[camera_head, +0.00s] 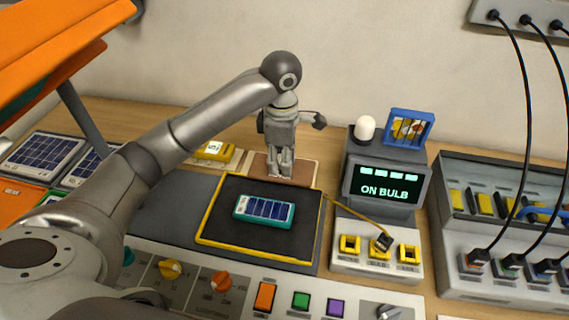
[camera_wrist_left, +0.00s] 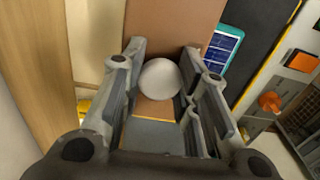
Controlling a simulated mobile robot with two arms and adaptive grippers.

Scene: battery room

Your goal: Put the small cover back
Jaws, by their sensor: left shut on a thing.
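My left gripper (camera_head: 281,170) points straight down over a brown pad (camera_head: 305,172) behind the black mat. In the left wrist view, the fingers of this gripper (camera_wrist_left: 158,95) are closed around a round white thing (camera_wrist_left: 159,78). It looks like a small dome or ball. I cannot tell for sure that it is the small cover. In the head view the fingers hide most of it. Whether it touches the pad is not clear. My right gripper is not in view.
A teal solar panel unit (camera_head: 264,209) lies on the yellow-edged black mat (camera_head: 222,222). To the right stands a display reading ON BULB (camera_head: 386,184) with a white bulb (camera_head: 365,128) on top. A yellow box (camera_head: 214,151) lies left of the gripper.

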